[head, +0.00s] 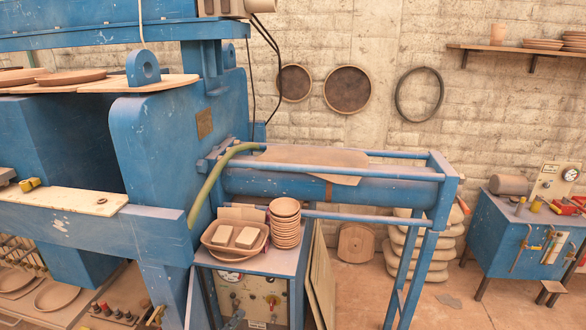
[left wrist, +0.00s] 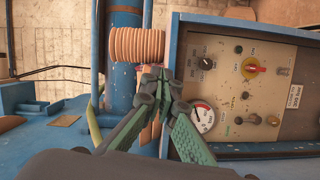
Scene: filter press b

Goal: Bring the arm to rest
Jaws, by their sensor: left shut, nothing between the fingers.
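My left gripper (left wrist: 159,78) shows in the left wrist view, with its grey-green fingers drawn together at the tips and nothing between them. It appears in front of the edge of a control box, between a stack of clay bowls (left wrist: 137,45) and the panel (left wrist: 250,90) with its knobs and gauge. I cannot tell the distance from the fingertips to the box. In the head view I cannot make out the gripper clearly. My right gripper is in neither view.
In the head view, the control box (head: 258,262) carries stacked bowls (head: 285,222) and a basin (head: 235,238) with two pale blocks. The blue press (head: 165,150) stands left, with a blue railed frame (head: 340,185) behind the box. Open floor (head: 455,300) lies at the right, before a blue cabinet (head: 510,240).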

